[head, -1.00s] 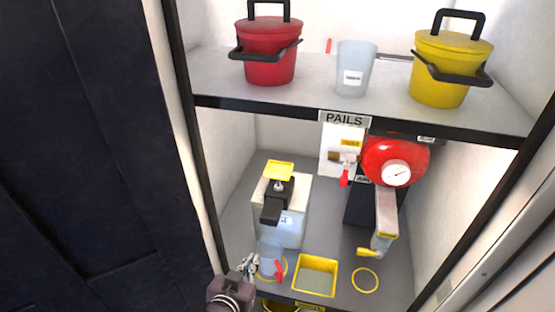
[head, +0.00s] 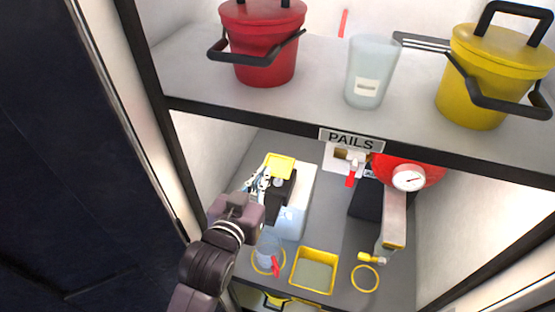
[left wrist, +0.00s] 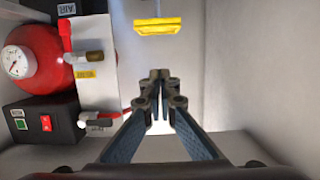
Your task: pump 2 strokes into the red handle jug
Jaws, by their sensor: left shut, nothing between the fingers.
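The clear jug with a red handle (head: 268,250) stands upright in a yellow ring on the lower shelf, in front of the pump. The pump has a white body (head: 299,205), a black head and a yellow push plate (head: 281,165) on top. The plate also shows in the left wrist view (left wrist: 157,26). My left gripper (head: 258,180) is shut and empty beside the plate, at its left in the head view. In the left wrist view its fingertips (left wrist: 160,75) are together, with a visible gap to the plate. My right gripper is in neither view.
A yellow tray (head: 314,271) and an empty yellow ring (head: 365,279) lie right of the jug. A red tank with a gauge (head: 408,178) stands at the right. The upper shelf, labelled PAILS (head: 351,140), holds a red pail (head: 262,42), a clear beaker (head: 371,72) and a yellow pail (head: 492,75).

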